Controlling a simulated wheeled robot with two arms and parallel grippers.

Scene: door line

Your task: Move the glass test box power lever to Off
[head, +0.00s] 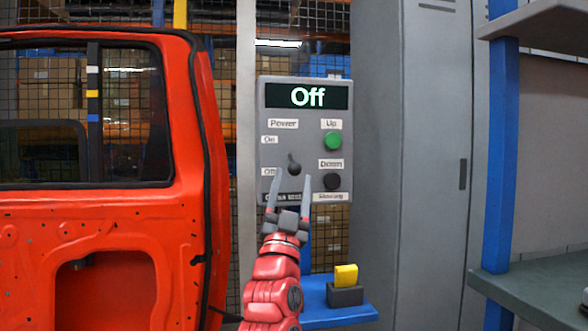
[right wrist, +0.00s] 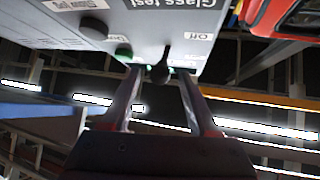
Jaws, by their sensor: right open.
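The grey control box (head: 306,110) hangs in the middle of the head view, with a lit display (head: 307,96) that reads "Off". Its black power lever (head: 294,163) is under the "Power" label, close to the "Off" label (head: 269,172). In the right wrist view the lever (right wrist: 161,66) shows with the box's lettering inverted. My right gripper (head: 293,176) is open, its two fingertips either side of the lever at the box's lower part. In the right wrist view both fingers (right wrist: 159,73) are apart, and I see no clear contact. My left gripper is not in view.
A green button (head: 333,141) and a black button (head: 332,181) sit to the right of the lever. A red car door (head: 120,215) stands close on the left. A blue shelf (head: 338,313) with a yellow-and-black item (head: 345,288) lies below the box.

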